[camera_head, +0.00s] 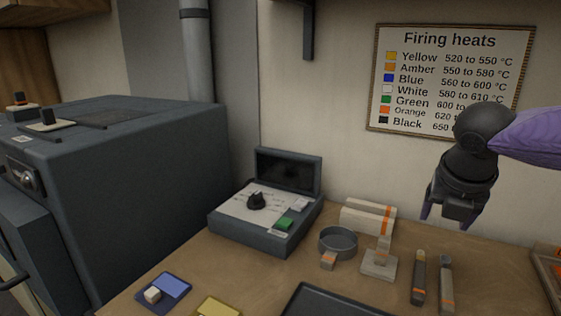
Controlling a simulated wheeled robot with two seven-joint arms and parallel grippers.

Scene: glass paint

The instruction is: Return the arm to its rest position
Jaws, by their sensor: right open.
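My right gripper (452,212) hangs at the right of the head view, fingers pointing down, with its arm coming in from the right edge. It is open, its purple fingers apart, and nothing shows between them. It is above the workbench (222,264), in front of the wall sign, and covers the sign's lower right corner. My left gripper is not in view.
A control box (279,239) with a dial and green button stands on the bench by a large grey kiln (130,185). A round dish (338,242), pale blocks (368,215), a small stand (379,264), two upright-lying tools (419,278) and a dark tray (325,300) lie below.

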